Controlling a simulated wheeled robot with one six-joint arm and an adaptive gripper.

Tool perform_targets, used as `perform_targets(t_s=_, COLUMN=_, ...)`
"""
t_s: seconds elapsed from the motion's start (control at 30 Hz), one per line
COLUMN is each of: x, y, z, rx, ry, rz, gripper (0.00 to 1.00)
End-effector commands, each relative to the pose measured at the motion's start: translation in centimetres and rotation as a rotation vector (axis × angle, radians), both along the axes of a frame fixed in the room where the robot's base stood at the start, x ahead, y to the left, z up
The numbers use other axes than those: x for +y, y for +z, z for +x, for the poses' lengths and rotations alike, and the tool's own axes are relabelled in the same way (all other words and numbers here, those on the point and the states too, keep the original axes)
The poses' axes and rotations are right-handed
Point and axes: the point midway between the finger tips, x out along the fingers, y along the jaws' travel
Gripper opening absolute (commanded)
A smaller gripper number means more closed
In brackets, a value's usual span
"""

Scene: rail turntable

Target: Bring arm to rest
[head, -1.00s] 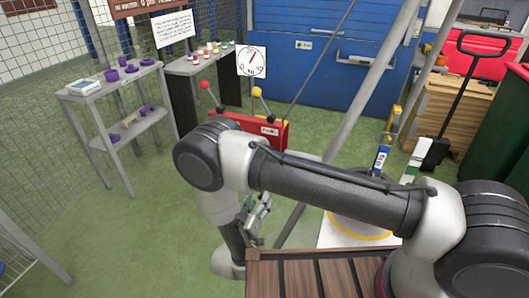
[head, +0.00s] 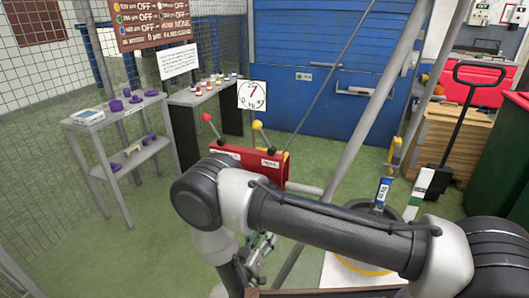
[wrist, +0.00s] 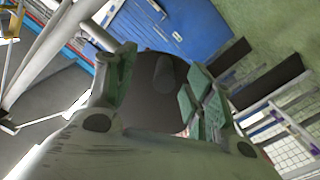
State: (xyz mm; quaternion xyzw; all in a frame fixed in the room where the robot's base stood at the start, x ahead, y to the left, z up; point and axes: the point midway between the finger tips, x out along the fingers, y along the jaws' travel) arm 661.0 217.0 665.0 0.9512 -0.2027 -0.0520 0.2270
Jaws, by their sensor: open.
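My arm reaches across the lower half of the head view and bends down at its left end. My gripper (head: 262,250) hangs below that bend, small and partly hidden behind my arm, above the green floor. In the wrist view my gripper (wrist: 160,88) shows its two greenish fingers spread apart. A dark rounded shape (wrist: 150,85) appears between and beyond them; I cannot tell what it is or how far away it lies. No object is seen held.
A red lever box (head: 248,162) stands just beyond my arm's bend. A grey shelf (head: 125,115) with purple items is at left, with a dark-sided table (head: 185,115) beside it. A slanting grey pole (head: 345,150) rises behind my arm. Green floor (head: 90,235) is clear at left.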

Motion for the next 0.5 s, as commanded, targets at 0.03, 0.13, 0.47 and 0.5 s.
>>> perform_targets(t_s=0.03, x=1.7, y=-0.3, z=-1.5, rx=0.002, ry=0.057, rz=-0.01, gripper=0.54)
perform_targets(t_s=0.13, x=1.1, y=-0.3, z=0.0, rx=0.003, ry=0.057, rz=-0.01, gripper=0.54)
perform_targets(t_s=0.47, x=-0.3, y=-0.2, z=4.1, rx=0.003, ry=0.059, rz=-0.009, gripper=0.54)
perform_targets(t_s=0.5, x=-0.3, y=-0.2, z=4.2, rx=0.006, ry=0.06, rz=-0.016, gripper=0.54)
